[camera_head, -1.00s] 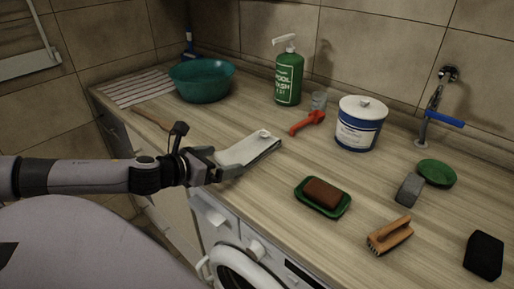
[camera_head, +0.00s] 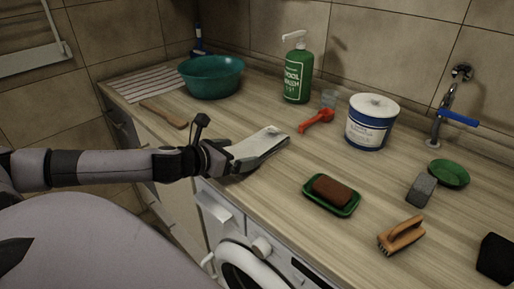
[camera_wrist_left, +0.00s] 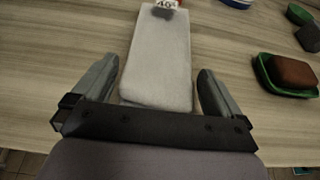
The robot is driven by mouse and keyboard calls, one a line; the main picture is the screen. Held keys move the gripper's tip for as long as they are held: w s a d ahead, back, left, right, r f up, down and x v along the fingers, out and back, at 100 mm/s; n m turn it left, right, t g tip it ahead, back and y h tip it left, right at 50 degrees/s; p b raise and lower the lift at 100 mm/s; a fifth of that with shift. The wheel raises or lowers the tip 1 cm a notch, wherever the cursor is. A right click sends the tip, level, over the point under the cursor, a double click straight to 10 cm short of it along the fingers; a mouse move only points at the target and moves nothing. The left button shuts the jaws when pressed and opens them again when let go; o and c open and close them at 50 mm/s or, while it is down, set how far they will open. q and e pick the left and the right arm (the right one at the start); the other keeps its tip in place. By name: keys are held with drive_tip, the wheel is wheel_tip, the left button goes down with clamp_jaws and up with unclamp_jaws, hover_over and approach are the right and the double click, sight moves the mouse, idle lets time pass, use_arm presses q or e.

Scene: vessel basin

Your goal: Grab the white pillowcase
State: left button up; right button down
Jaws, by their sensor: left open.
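The white pillowcase (camera_head: 261,146) lies folded flat on the wooden counter, near its front edge, left of the soap dish. In the left wrist view the pillowcase (camera_wrist_left: 158,62) is a long pale folded strip with a small printed tag at its far end. My left gripper (camera_head: 232,158) is at the near end of the pillowcase. In the left wrist view its two fingers (camera_wrist_left: 158,92) are open, one on each side of the near end, with gaps between fingers and cloth. My right gripper is not in view.
A green soap dish (camera_head: 355,208) with a brown bar sits right of the pillowcase. A scrubbing brush (camera_head: 401,236), a red-handled tool (camera_head: 316,121), a blue-white tub (camera_head: 372,125) and a green bottle (camera_head: 297,78) stand around. A teal basin (camera_head: 212,79) is at the back left.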

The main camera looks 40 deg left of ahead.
sight(246, 151)
use_arm(q)
drive_tip(key=shift+w+f, duration=0.15)
drive_tip(key=shift+w, duration=0.6)
drive_tip(key=shift+x, duration=1.05)
drive_tip(key=shift+f, duration=0.1)
drive_tip(key=shift+c, duration=0.3)
drive_tip(key=c, duration=0.8)
